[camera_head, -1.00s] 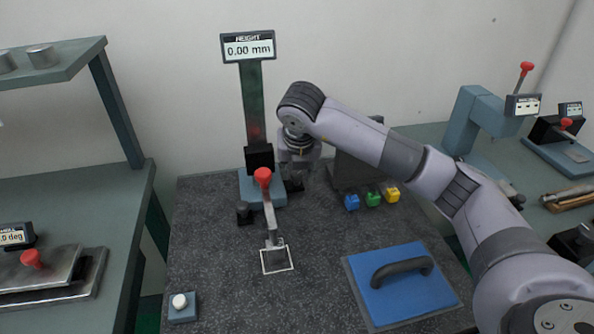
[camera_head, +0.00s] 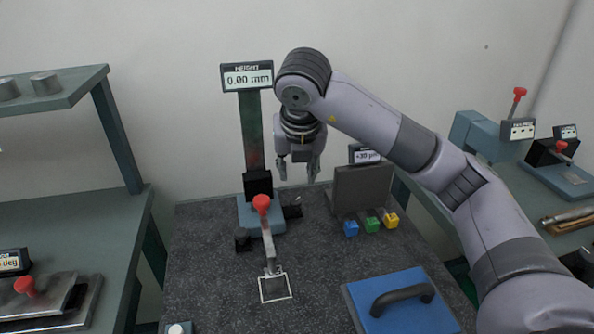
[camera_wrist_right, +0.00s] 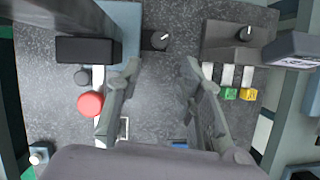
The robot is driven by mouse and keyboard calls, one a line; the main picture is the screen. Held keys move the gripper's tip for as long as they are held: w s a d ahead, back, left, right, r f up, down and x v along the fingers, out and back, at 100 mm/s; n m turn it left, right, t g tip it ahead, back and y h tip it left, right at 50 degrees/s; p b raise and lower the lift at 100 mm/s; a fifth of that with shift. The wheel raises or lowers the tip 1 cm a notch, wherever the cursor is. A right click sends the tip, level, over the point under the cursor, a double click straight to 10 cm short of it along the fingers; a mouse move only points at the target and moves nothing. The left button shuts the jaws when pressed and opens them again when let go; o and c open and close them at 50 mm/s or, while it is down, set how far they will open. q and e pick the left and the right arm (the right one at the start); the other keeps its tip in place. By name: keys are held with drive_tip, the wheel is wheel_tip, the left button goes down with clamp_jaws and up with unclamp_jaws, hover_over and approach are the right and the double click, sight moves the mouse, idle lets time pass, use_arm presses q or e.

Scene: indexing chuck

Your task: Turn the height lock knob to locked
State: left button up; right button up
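The height gauge has a dark column (camera_head: 252,130) and a display (camera_head: 247,76) reading 0.00 mm. A black knob (camera_head: 293,211) sits at the right of its blue base (camera_head: 246,213); I take it as the height lock knob. In the right wrist view the knob (camera_wrist_right: 157,40) has a white mark pointing up and right. No lock label is readable. My right gripper (camera_head: 298,174) is open and empty, pointing down above the knob, apart from it. Its fingers (camera_wrist_right: 161,68) also show spread in the wrist view. My left gripper is not in view.
A grey block (camera_head: 361,190) and small coloured blocks (camera_head: 372,224) are at right. A blue plate with a handle (camera_head: 402,297) lies in front.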

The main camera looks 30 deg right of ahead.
drive_tip(key=shift+o, duration=0.5)
drive_tip(key=shift+o, duration=0.6)
drive_tip(key=shift+d, duration=0.1)
drive_tip(key=shift+o, duration=0.2)
drive_tip(key=shift+d+r+n+y+p, duration=0.3)
drive_tip(key=shift+d+n+p, duration=0.15)
drive_tip(key=shift+n+p, duration=0.45)
drive_tip(key=d+r+n+g+y+p, duration=0.1)
drive_tip(key=d+r+n+y+p, duration=0.4)
drive_tip(key=n, duration=0.6)
drive_tip(key=p, duration=0.5)
approach(296, 200)
drive_tip(key=shift+n+h, duration=0.3)
drive_tip(key=shift+n, duration=0.1)
drive_tip(key=x, duration=0.8)
drive_tip(key=shift+a+f, duration=0.15)
drive_tip(key=shift+a, duration=0.15)
clamp_jaws()
